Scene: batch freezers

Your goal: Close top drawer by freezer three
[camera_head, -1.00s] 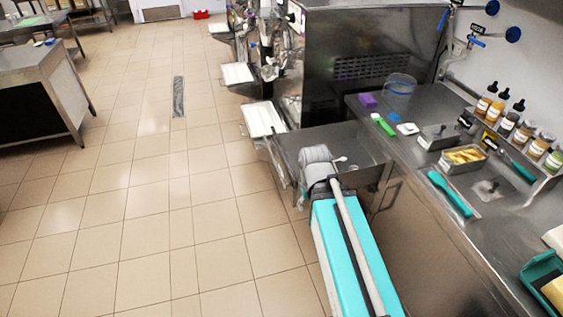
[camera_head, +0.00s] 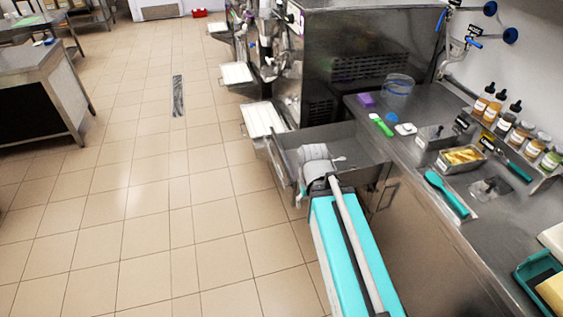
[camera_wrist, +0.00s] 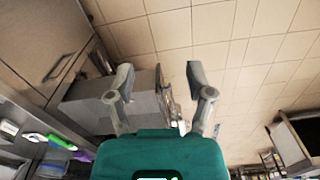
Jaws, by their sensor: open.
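The top drawer (camera_head: 345,137) is a grey steel box standing pulled out from the counter beside the nearest freezer (camera_head: 350,55). In the wrist view the drawer (camera_wrist: 85,101) shows behind and left of the fingers, with its front edge near the middle. My gripper (camera_wrist: 160,70) is open and empty, its fingers spread either side of the drawer's front end. In the head view my wrist covers part of the drawer and its front. Whether a finger touches the drawer I cannot tell.
The steel counter (camera_head: 410,150) on the right holds bottles (camera_head: 485,98), a tray of yellow food (camera_head: 461,156) and a turquoise spatula (camera_head: 447,194). A white tray (camera_head: 263,119) sticks out from the freezer beyond the drawer.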

